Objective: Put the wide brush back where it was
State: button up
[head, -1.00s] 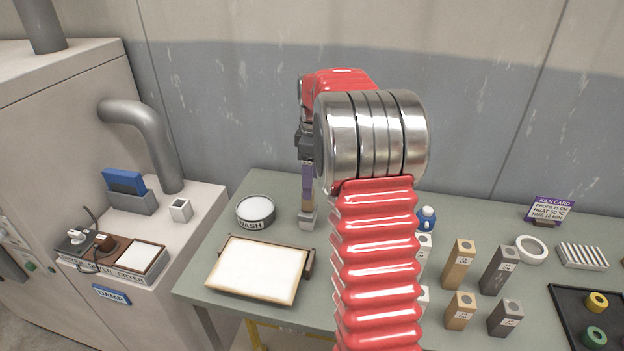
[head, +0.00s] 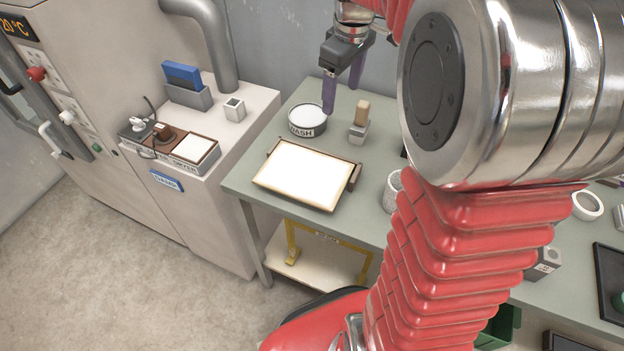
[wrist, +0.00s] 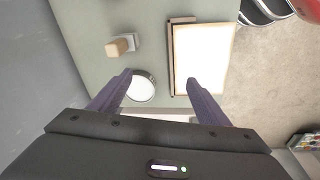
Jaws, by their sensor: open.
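The wide brush (head: 362,111) appears to be the tan wooden piece standing upright in a small grey holder (head: 358,133) on the green table. Only its tan upper part shows; the rest is hidden in the holder. It also shows in the wrist view (wrist: 117,48), left of my fingers. My gripper (head: 342,92) is open and empty, with purple fingers apart, raised above the table near the wash bowl and apart from the brush.
The round wash bowl (head: 305,131) stands left of the holder. A framed white board (head: 301,204) lies in front of it. A dryer with a white pad (head: 195,150) and a blue item in a grey box (head: 187,97) sit on the left cabinet. My arm hides much of the table's right.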

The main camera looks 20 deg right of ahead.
jog(key=s+a+f+m+t, duration=0.1)
jog(key=s+a+m+t, duration=0.2)
jog(key=s+a, duration=1.3)
jog(key=shift+s+m+t, duration=0.4)
jog(key=shift+s+m, duration=0.9)
jog(key=shift+s, duration=0.8)
